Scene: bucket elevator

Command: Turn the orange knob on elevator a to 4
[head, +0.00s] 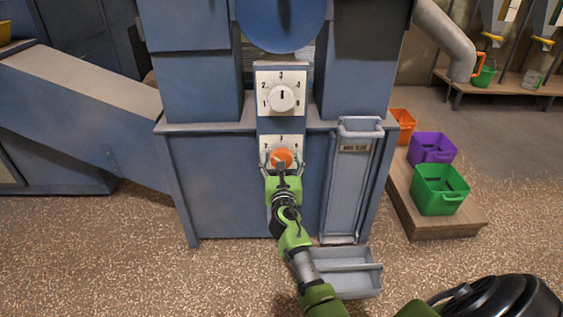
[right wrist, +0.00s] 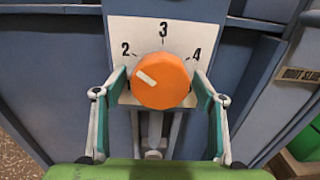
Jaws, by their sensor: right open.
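The orange knob (head: 282,157) sits on the lower white dial plate (head: 299,140) on the front of the blue elevator. In the right wrist view the orange knob (right wrist: 163,84) has a white mark on its upper left, pointing roughly toward the 2. The numbers 2, 3 and 4 show on the plate (right wrist: 179,32) there. My right gripper (head: 281,162) is in front of the knob. In the right wrist view its fingers (right wrist: 160,88) are open, one on each side of the knob; whether they touch it I cannot tell. My left gripper is not in view.
A white knob (head: 282,98) on an upper dial sits above. A grey tray (head: 340,275) stands out low at the front, beside my right arm. Orange (head: 402,122), purple (head: 432,148) and green (head: 440,190) bins stand on a wooden platform (head: 450,223) at right.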

